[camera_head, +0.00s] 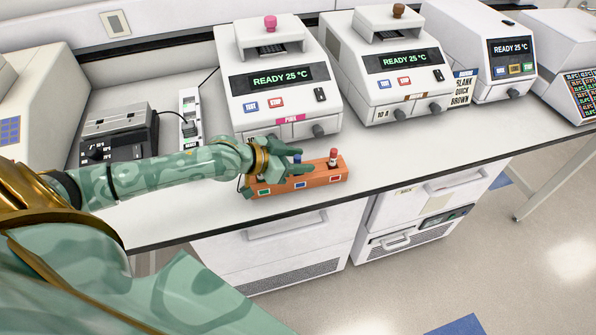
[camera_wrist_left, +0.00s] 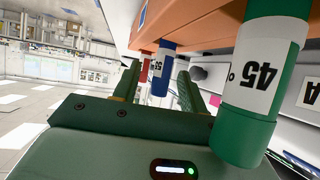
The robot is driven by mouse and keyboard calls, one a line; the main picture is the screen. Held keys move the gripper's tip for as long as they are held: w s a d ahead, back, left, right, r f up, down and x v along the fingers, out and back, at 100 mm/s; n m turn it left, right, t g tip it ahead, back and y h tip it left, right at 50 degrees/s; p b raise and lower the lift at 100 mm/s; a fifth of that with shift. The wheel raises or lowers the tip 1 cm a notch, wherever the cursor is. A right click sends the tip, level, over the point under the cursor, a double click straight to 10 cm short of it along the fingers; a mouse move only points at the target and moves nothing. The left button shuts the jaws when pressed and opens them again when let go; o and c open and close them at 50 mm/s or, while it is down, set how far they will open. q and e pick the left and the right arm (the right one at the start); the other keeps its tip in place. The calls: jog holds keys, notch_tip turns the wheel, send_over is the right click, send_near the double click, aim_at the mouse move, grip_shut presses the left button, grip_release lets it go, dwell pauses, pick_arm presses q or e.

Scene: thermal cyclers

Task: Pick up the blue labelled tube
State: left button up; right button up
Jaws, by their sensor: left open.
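The orange rack (camera_head: 318,178) stands near the front edge of the bench, with green, blue and red labels on its front. The blue tube (camera_head: 297,157) stands in its middle; it also shows in the left wrist view (camera_wrist_left: 162,68), which is upside down. My left gripper (camera_head: 295,161) is open at the rack, reaching in from the left. In the wrist view the blue tube appears between its two fingers (camera_wrist_left: 156,85); I cannot tell whether they touch it. My right gripper is not in view.
A green tube (camera_wrist_left: 253,85) marked 45 is close beside the left gripper. A red tube (camera_head: 333,158) stands at the rack's right end. Thermal cyclers (camera_head: 278,85) line the back of the bench. The bench right of the rack is clear.

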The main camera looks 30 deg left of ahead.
pick_arm(q)
grip_shut()
